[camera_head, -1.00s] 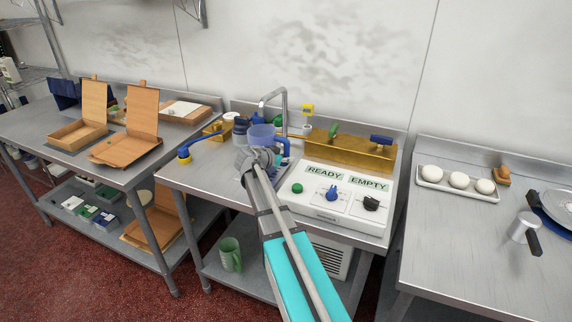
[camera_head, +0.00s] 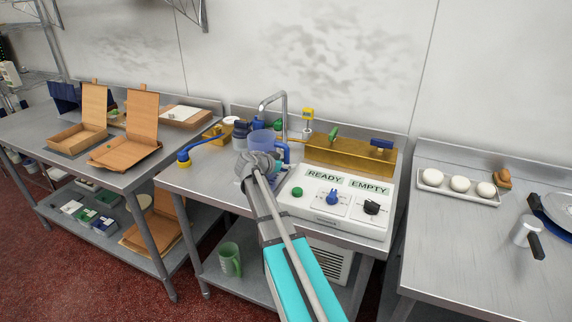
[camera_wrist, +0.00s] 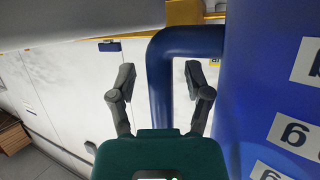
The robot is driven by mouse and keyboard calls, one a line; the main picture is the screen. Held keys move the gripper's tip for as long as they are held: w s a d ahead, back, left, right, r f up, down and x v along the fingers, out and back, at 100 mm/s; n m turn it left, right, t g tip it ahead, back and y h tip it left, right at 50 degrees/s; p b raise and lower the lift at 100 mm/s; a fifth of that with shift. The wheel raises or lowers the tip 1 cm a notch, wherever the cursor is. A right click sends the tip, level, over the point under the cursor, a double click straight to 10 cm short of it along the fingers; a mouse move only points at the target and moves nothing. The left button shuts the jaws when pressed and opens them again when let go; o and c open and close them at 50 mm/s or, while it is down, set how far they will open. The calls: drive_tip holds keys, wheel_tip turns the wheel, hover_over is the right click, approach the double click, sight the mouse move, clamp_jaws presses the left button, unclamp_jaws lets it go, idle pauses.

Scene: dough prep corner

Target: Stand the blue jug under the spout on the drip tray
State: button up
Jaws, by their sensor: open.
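The blue jug (camera_head: 262,139) stands upright on the middle bench, its lower part hidden behind my gripper (camera_head: 264,161). Its handle (camera_head: 285,151) points right in the head view. In the wrist view the jug body (camera_wrist: 270,70), with white marks, fills the right side. My gripper (camera_wrist: 158,85) is open there, its two fingers on either side of the handle's upright bar (camera_wrist: 160,90), the right finger inside the loop. A gap shows between left finger and handle. The grey spout (camera_head: 272,98) arches above and behind the jug. The drip tray is mostly hidden by my arm and the jug.
A white control panel (camera_head: 325,220) with READY and EMPTY labels stands right of my gripper. A yellow-brown trough (camera_head: 350,155) lies behind it. A green mug (camera_head: 230,260) sits on the lower shelf.

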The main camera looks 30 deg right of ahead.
drive_tip(key=shift+r, duration=0.2)
drive_tip(key=shift+s+a+r+p, duration=0.1)
drive_tip(key=shift+a+p, duration=0.15)
drive_tip(key=shift+p, duration=0.05)
drive_tip(key=p+v, duration=0.4)
drive_tip(key=v, duration=0.7)
drive_tip(key=shift+a, duration=0.2)
drive_tip(key=shift+r, duration=0.1)
drive_tip(key=s+a+f+n+g+y, duration=0.1)
drive_tip(key=s+a+f+n+y, duration=0.4)
drive_tip(key=s+a, duration=0.4)
drive_tip(key=s+a+f+n+g+y, duration=0.2)
drive_tip(key=s+a+f+n+y, duration=0.4)
drive_tip(key=s+a+n+y, duration=0.2)
drive_tip(key=s+n, duration=0.2)
drive_tip(key=s, duration=0.1)
drive_tip(key=shift+s+a+f+g, duration=0.2)
drive_tip(key=shift+s+a+g, duration=0.05)
drive_tip(key=shift+a+g, duration=0.1)
